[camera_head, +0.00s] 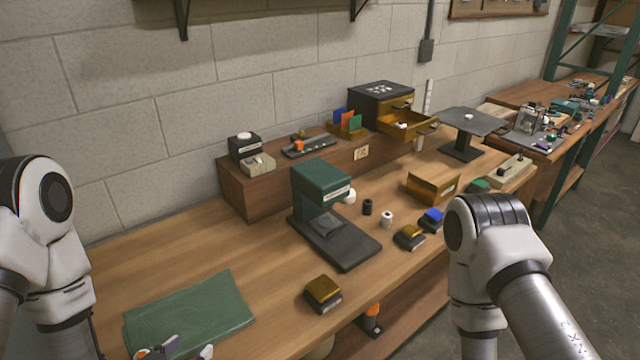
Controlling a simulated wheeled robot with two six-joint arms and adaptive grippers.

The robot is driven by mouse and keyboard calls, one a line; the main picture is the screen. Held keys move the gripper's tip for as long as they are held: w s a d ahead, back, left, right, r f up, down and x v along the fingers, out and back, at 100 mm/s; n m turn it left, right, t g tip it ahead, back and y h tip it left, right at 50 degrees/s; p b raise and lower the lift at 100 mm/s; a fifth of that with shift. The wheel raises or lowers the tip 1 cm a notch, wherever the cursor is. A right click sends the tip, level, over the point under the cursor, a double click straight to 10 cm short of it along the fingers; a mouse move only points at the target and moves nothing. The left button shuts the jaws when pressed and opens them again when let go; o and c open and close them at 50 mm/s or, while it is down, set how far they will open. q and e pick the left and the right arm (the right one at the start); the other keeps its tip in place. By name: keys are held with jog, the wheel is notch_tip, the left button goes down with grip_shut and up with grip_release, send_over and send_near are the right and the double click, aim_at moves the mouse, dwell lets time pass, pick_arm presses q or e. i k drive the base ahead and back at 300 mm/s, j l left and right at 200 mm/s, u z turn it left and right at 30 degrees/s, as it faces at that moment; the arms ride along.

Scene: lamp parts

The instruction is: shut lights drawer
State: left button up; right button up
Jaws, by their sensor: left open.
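A dark drawer cabinet (372,92) stands on the raised wooden shelf against the wall. Its yellow-brown drawer (424,130) is pulled out toward the front right, and a small white item (401,125) lies in it. I cannot read any label that names it the lights drawer. My left gripper (174,349) is open at the bottom edge, over the front of the green mat and far from the cabinet; only its fingertip area shows. My right arm stands at the right, and its gripper is out of view below the frame.
A green press-like device (321,177) stands mid-table, left of and in front of the cabinet. A grey raised plate (470,121) stands right of the drawer. A yellow-brown bin (432,187) and several small blocks lie in front. The green mat (190,312) lies front left.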

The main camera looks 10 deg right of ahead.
aim_at(419, 125)
jog(key=z, duration=0.75)
